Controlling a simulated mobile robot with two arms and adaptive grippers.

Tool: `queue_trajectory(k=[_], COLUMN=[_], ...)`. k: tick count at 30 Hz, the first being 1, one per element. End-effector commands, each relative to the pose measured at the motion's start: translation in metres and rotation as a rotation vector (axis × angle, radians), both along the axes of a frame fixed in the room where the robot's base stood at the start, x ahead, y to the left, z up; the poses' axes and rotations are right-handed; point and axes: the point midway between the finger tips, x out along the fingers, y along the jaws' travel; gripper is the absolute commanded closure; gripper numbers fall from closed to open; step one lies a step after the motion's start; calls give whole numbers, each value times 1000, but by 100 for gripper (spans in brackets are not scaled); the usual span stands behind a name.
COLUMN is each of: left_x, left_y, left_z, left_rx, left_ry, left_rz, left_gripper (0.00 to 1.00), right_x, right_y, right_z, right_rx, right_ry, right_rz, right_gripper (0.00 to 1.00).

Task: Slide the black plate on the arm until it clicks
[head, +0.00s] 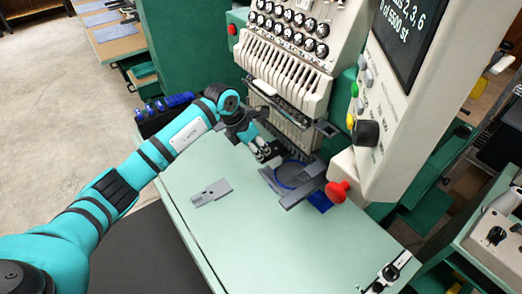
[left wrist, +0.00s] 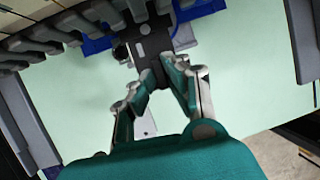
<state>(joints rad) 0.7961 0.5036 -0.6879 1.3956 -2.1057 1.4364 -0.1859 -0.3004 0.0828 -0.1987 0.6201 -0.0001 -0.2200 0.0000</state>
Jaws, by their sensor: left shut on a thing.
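The black plate (left wrist: 152,46) shows in the left wrist view at the fingertips of my left gripper (left wrist: 158,72), which is shut on it. In the head view my left gripper (head: 266,152) is low in front of the machine's needle heads, just left of the hoop holder, and the plate is mostly hidden there. The plate's far end is close to the machine's arm under the heads; I cannot tell whether it is seated. My right gripper is not in view.
A grey flat bracket (head: 211,193) lies on the pale green table (head: 240,240). A grey holder with a blue hoop (head: 291,176) is right of the gripper, near a red knob (head: 337,191). The control panel (head: 395,100) overhangs at right.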

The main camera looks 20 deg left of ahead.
Motion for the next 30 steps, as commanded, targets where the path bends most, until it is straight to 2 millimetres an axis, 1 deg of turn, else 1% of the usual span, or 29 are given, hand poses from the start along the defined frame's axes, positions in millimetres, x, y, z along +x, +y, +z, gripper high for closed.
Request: queue_trajectory(k=[11,24,28,29,30], left_x=[1,10,9,9,9], left_y=[0,-8,-8,-8,-8], left_z=[-1,-2,-1,-1,-1], left_rx=[0,0,0,0,0], left_ry=[0,1,2,2,2], left_rz=[0,-1,0,0,0], left_gripper=[100,100,100,87,82], right_x=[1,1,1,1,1], right_y=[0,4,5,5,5], right_z=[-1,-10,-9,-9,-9], right_rx=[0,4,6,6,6], right_ry=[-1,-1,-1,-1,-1], right_rz=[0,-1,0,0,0], right_gripper=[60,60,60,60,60])
